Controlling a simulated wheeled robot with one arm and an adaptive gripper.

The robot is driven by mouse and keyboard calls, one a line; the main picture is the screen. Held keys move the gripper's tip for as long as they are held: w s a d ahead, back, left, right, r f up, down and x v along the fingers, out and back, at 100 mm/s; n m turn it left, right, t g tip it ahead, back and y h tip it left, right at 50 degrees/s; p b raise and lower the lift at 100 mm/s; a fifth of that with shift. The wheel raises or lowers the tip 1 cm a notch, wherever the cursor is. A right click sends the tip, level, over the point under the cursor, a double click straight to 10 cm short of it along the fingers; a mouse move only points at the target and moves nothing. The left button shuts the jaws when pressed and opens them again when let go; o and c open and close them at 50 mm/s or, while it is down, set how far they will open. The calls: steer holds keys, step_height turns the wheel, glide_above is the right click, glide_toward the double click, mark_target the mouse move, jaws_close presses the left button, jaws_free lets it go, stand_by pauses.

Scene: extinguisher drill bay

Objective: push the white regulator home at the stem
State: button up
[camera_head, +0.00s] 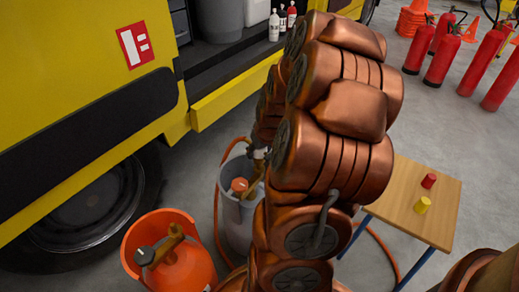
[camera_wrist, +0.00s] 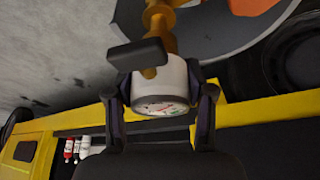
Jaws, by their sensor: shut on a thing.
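In the wrist view, the white regulator (camera_wrist: 172,78) is a short cylinder with a round gauge face. My gripper (camera_wrist: 160,76) is shut on it, one dark finger on each side. A brass stem (camera_wrist: 160,35) rises behind the regulator, with a dark block-shaped handle (camera_wrist: 137,55) across it. Regulator and stem overlap in this view; I cannot tell how far one is on the other. In the head view, the grey cylinder (camera_head: 236,220) with a brass valve stands left of my arm, which hides most of the gripper.
An orange cylinder (camera_head: 180,268) with its own valve stands at lower left by the yellow truck (camera_head: 70,110). An orange hose (camera_head: 218,225) runs near the grey cylinder. A small wooden table (camera_head: 420,190) stands right. Red extinguishers (camera_head: 442,60) stand at the back right.

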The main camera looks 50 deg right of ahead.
steer(key=shift+f+b, duration=0.45)
steer(key=shift+f, duration=1.35)
stand_by(1.2)
steer(key=o, duration=1.3)
steer(key=shift+r, duration=0.15)
steer(key=v, duration=1.1)
steer(key=shift+s+r, duration=0.2)
steer(key=shift+r, duration=0.15)
